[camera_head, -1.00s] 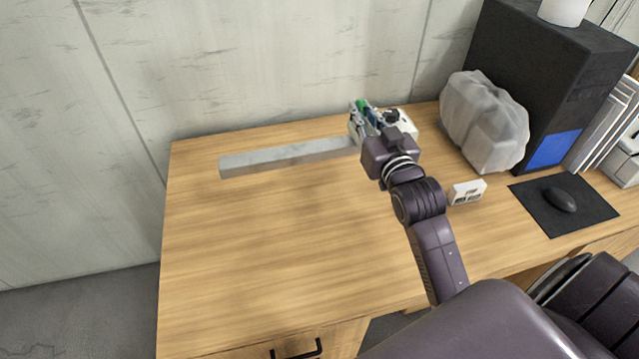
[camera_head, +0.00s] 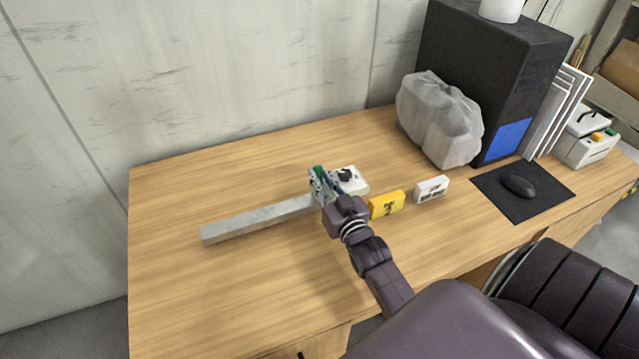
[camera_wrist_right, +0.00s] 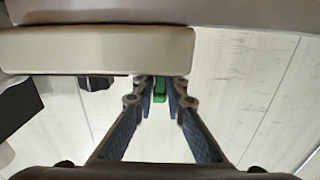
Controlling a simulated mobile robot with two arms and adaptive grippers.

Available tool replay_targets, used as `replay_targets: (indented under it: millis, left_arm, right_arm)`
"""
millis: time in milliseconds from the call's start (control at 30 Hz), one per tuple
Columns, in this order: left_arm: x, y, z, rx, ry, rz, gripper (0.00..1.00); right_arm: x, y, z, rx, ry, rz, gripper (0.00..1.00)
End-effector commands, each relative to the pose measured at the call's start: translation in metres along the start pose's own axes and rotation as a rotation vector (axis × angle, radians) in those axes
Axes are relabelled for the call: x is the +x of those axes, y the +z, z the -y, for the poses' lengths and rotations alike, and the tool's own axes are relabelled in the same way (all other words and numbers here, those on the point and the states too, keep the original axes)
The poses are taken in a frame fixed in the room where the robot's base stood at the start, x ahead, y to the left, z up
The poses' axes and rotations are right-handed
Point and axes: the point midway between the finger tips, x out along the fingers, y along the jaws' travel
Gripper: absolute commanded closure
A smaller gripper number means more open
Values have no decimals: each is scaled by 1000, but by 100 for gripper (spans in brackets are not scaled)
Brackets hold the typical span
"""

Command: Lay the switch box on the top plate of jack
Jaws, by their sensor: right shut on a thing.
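The switch box (camera_head: 354,181) is a small white block with a dark part on it, just right of my right fingers. In the right wrist view it is a cream block (camera_wrist_right: 90,50) across the upper left. My right gripper (camera_head: 320,187) is shut, with a green piece (camera_wrist_right: 160,90) between its fingertips, at the block's edge. Whether the green piece belongs to the block is hard to tell. A long grey bar (camera_head: 258,219) runs left from my right fingers; whether it touches the block is unclear. I cannot make out a jack or its top plate. My left gripper is out of view.
A yellow box (camera_head: 387,205) and a small white box (camera_head: 431,189) stand right of my gripper. A grey bag (camera_head: 440,118), black tower (camera_head: 480,75) and mouse (camera_head: 517,186) are farther right. The wooden desk (camera_head: 220,300) is bare at front left.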

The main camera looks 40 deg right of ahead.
Motion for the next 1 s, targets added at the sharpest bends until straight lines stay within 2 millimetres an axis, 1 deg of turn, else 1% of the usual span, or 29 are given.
replay_targets:
  millis: [100, 200, 467, 500, 633, 900, 1000]
  left_arm:
    - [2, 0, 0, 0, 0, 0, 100]
    - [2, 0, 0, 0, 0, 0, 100]
    - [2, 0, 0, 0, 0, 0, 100]
    - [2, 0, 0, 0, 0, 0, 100]
    - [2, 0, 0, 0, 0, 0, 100]
    - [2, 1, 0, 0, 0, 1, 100]
    - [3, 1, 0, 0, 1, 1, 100]
  right_arm:
    - [1, 14, 0, 2, 0, -6, 100]
    - [1, 21, 0, 2, -1, -8, 100]
    - [1, 22, 0, 1, -1, -9, 100]
    - [0, 27, 0, -1, 0, 2, 85]
    - [0, 27, 0, 0, 0, 2, 71]
    - [-1, 27, 0, 0, 0, 2, 71]
    - [-6, 28, 0, 0, 0, 3, 71]
